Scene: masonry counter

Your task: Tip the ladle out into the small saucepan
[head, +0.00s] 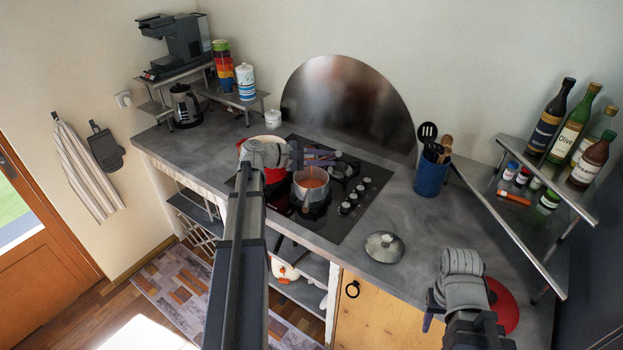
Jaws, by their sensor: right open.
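The small saucepan (311,183) stands on the black hob with orange-red contents in it. A larger red pot (274,176) with a pale rim stands behind and left of it, partly hidden by my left arm. My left gripper (318,157) is over the hob, just above and behind the small saucepan. Its fingers are small and dark here, and I cannot tell whether they hold anything. I cannot make out the ladle clearly. My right gripper (434,306) is open at the counter's front right, partly hidden by its own wrist, beside a red round lid (505,306).
A glass lid (384,247) lies on the counter right of the hob (350,213). A blue utensil holder (431,176) stands behind it. A raised shelf (518,228) with bottles and jars is at the right. The counter between lid and holder is clear.

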